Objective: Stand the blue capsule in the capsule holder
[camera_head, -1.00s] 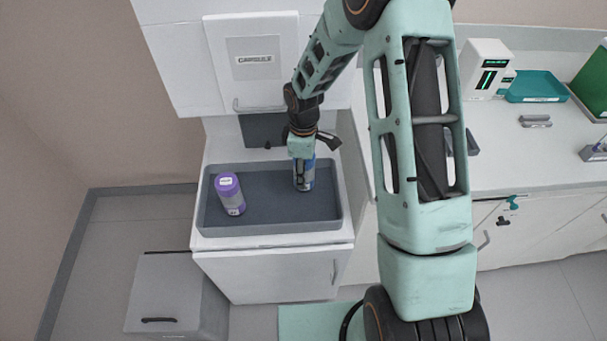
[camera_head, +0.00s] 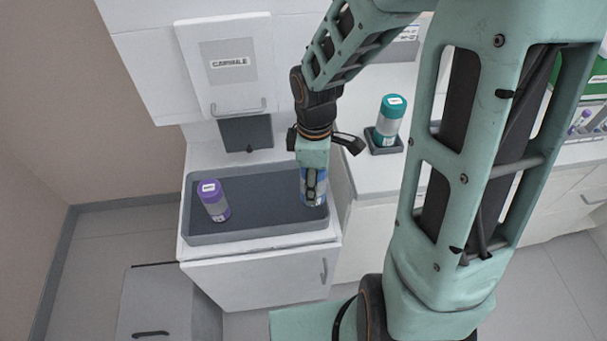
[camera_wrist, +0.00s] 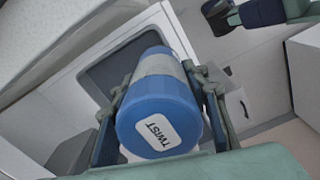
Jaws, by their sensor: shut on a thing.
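The blue capsule (camera_head: 313,190) is upright between the fingers of my gripper (camera_head: 313,178), over the right end of the dark grey tray (camera_head: 255,234). In the wrist view the capsule's blue cap (camera_wrist: 160,115), labelled TWIST, faces the camera, and both fingers of my gripper (camera_wrist: 163,120) close on its sides. I cannot tell whether its base clears the tray floor. A dark grey capsule holder (camera_head: 385,147) sits on the counter to the right, with a teal-capped capsule (camera_head: 390,118) standing in it. Other parts of the counter are hidden behind my arm.
A purple-capped capsule (camera_head: 213,200) stands in the left part of the tray. A white cabinet door labelled CAPSULE (camera_head: 229,65) is above and behind the tray. A green bin (camera_head: 592,80) shows at the right edge. The middle of the tray is clear.

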